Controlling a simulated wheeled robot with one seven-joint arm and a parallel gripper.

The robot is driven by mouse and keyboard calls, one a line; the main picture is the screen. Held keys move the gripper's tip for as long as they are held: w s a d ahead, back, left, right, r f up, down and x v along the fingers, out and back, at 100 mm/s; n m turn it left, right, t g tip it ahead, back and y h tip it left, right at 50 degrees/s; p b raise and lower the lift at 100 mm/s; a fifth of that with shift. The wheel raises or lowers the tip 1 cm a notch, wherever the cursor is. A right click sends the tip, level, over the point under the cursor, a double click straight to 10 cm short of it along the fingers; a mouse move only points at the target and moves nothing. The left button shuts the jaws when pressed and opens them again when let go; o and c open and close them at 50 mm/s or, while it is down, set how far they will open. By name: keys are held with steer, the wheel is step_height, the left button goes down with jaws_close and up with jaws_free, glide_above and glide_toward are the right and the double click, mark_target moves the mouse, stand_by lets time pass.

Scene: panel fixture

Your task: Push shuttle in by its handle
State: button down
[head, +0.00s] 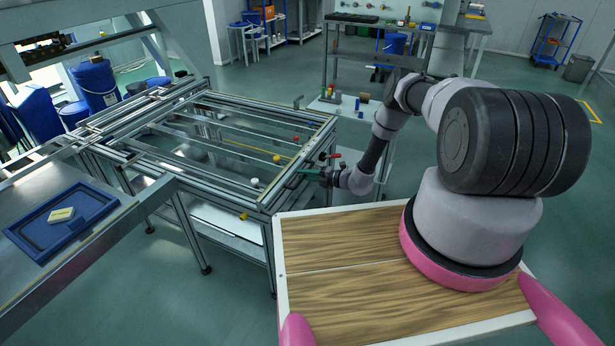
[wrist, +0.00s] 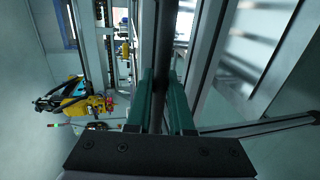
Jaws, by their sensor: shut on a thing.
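My gripper (head: 302,173) is at the right front edge of the metal panel fixture (head: 262,199), low against its side rail. In the wrist view, the two green fingers of my gripper (wrist: 163,103) are closed on a dark upright bar (wrist: 163,45), which I take for the shuttle's handle. The bar runs away from the fingers toward the fixture's profiles. In the head view the handle is too small and too covered by my gripper to make out. The shuttle's body and how far in it sits cannot be told.
A red-tipped lever (head: 331,155) stands just beyond my gripper. Yellow knobs (head: 277,158) and a white knob (head: 254,182) sit on the fixture. A blue tray (head: 62,222) lies on the left bench. In the wrist view, yellow equipment (wrist: 85,105) shows at left.

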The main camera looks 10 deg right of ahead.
steer(key=shift+w+a, duration=0.1)
steer(key=shift+a, duration=0.1)
steer(key=c, duration=0.8)
jaws_free()
steer(key=v, duration=1)
steer(key=shift+s+d, duration=0.2)
steer(key=shift+d, duration=0.15)
steer(key=shift+r, duration=0.1)
